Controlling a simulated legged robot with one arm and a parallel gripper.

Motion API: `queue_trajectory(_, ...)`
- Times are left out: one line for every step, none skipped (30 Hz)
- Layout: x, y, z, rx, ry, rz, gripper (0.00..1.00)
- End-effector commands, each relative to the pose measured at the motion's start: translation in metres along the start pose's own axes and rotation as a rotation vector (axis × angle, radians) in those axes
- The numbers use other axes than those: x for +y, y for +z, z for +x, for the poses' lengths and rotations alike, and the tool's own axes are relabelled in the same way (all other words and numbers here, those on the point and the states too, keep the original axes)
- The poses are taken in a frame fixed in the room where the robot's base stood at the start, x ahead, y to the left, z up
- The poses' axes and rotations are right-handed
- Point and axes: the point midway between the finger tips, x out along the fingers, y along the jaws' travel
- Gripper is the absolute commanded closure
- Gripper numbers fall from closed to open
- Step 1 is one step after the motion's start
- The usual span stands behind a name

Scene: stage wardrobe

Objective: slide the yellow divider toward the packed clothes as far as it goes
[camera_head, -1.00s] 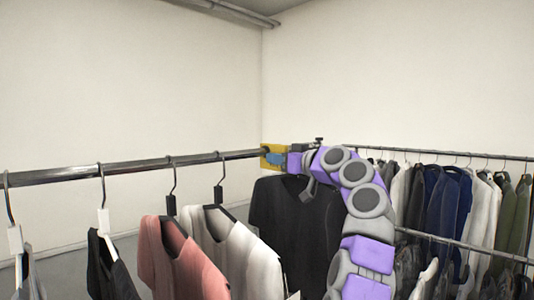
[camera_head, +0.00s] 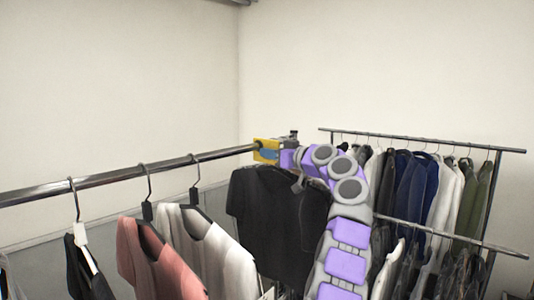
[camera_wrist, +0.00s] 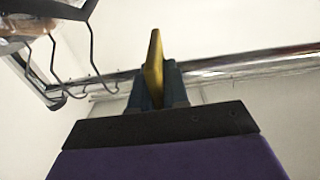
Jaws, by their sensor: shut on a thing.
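The yellow divider (camera_head: 264,144) is a small plate on the near metal rail, at the far end that shows in the head view. It also shows edge-on in the wrist view (camera_wrist: 153,60), upright against the rail. My gripper (camera_head: 269,155) is shut on it; in the wrist view the blue-grey fingers (camera_wrist: 157,86) stand on either side of the plate. A black T-shirt (camera_head: 279,215) hangs just below and beside the divider. A white shirt (camera_head: 222,257) and a pink shirt (camera_head: 160,262) hang nearer along the same rail, with gaps between them.
A second rack (camera_head: 430,141) at the right holds several closely hung jackets and shirts, partly behind my arm. Hanger hooks (camera_wrist: 92,55) show at the left of the wrist view. The near rail (camera_head: 110,177) is bare between the hooks. Plain walls stand behind.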

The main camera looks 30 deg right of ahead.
Motion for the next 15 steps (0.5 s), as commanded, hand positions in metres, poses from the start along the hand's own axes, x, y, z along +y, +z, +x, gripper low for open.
queue_trajectory(-0.0015,-0.0070,-0.0014,0.013,0.000,-0.005,1.00)
queue_trajectory(-0.0014,-0.0071,-0.0014,0.013,-0.001,-0.005,1.00)
queue_trajectory(-0.0013,-0.0073,-0.0015,0.014,-0.001,-0.005,1.00)
queue_trajectory(-0.0013,-0.0074,-0.0015,0.014,-0.001,-0.005,0.84)
queue_trajectory(-0.0014,-0.0074,-0.0014,0.013,-0.001,-0.005,0.81)
queue_trajectory(-0.0015,-0.0069,-0.0012,0.012,-0.001,-0.005,0.78)
queue_trajectory(-0.0017,-0.0066,-0.0010,0.012,-0.001,-0.005,0.75)
queue_trajectory(-0.0019,-0.0063,-0.0008,0.011,-0.001,-0.005,0.72)
queue_trajectory(-0.0023,-0.0059,-0.0006,0.010,-0.001,-0.004,0.68)
queue_trajectory(-0.0026,-0.0058,-0.0005,0.009,-0.001,-0.004,0.65)
queue_trajectory(-0.0028,-0.0055,-0.0004,0.009,-0.002,-0.004,0.64)
queue_trajectory(-0.0030,-0.0054,-0.0004,0.008,-0.002,-0.004,0.64)
queue_trajectory(-0.0030,-0.0051,-0.0003,0.008,-0.002,-0.004,0.64)
queue_trajectory(-0.0030,-0.0049,-0.0002,0.007,-0.002,-0.004,0.64)
queue_trajectory(-0.0031,-0.0046,-0.0001,0.007,-0.002,-0.004,0.64)
